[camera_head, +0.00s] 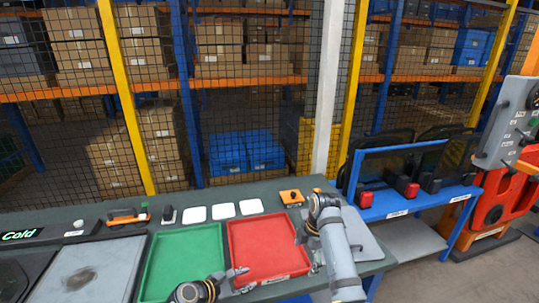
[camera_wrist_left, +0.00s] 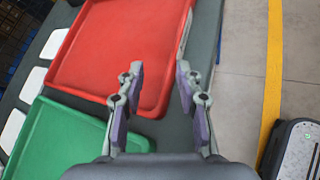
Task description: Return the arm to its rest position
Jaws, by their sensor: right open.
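My left gripper (camera_head: 238,274) is low in the head view, over the near part of the table, by the gap between the green tray (camera_head: 182,262) and the red tray (camera_head: 268,240). In the left wrist view it (camera_wrist_left: 159,80) is open with nothing between its fingers, above the red tray's edge (camera_wrist_left: 118,45). The green tray (camera_wrist_left: 65,145) is below left there. My right arm reaches over the right end of the table. Its gripper (camera_head: 308,244) is open beside the red tray's right side, partly hidden by the arm. Both trays look empty.
White squares (camera_head: 223,211) and an orange box (camera_head: 292,197) lie behind the trays. An orange tool (camera_head: 127,217) is at left by a dark Cold panel (camera_head: 20,236). A mesh fence stands behind. A blue rack (camera_head: 405,203) and red equipment (camera_head: 492,212) stand at right.

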